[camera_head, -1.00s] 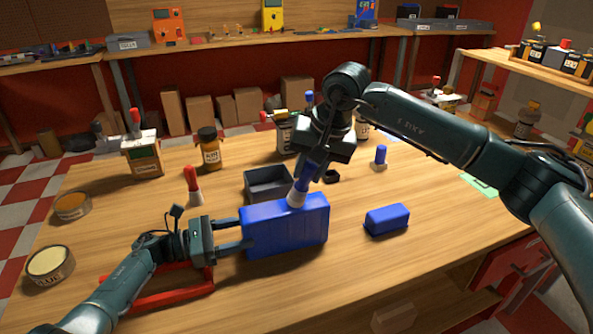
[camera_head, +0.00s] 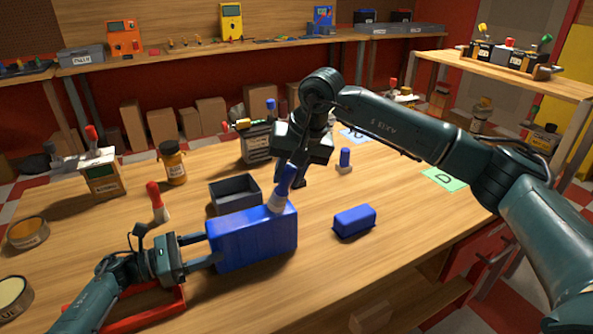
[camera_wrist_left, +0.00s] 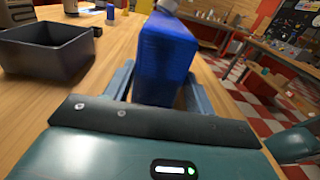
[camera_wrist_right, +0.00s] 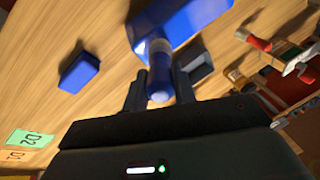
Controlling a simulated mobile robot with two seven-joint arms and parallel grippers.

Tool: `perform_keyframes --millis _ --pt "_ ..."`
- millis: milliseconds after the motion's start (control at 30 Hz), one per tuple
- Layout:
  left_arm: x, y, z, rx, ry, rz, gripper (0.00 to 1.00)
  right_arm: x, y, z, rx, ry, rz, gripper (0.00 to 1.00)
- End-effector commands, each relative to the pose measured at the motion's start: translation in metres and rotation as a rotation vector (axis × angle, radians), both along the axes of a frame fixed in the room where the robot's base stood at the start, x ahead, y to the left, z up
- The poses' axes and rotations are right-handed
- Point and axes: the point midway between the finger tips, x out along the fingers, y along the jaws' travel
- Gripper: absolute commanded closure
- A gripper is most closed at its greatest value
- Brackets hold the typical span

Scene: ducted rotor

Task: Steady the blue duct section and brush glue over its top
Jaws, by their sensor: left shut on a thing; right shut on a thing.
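The blue duct section (camera_head: 252,241) is a large block standing on the wooden table. My left gripper (camera_head: 208,250) is shut on its left end; in the left wrist view the duct section (camera_wrist_left: 165,62) sits between the two fingers. My right gripper (camera_head: 292,180) is shut on a brush with a blue handle (camera_head: 287,182) and a pale head, held tilted over the duct's top near its right end. The brush head appears to meet the top surface. In the right wrist view the brush handle (camera_wrist_right: 160,80) lies between the fingers. I cannot make out glue on the top.
A dark open tray (camera_head: 236,206) stands just behind the duct. A small blue block (camera_head: 354,221) lies to its right, a red-handled brush (camera_head: 156,202) to its left. A blue-topped brush (camera_head: 344,160) and glue jar (camera_head: 173,165) stand farther back. A red frame (camera_head: 140,308) lies under my left arm.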

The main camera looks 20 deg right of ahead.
Motion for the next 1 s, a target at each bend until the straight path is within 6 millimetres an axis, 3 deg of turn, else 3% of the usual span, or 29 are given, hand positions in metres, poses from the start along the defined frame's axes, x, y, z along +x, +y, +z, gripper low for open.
perform_keyframes --millis 1000 --pt "0.000 0.000 0.000 0.000 0.001 0.000 0.72 -0.007 0.093 0.000 0.000 -0.002 0.002 0.96"
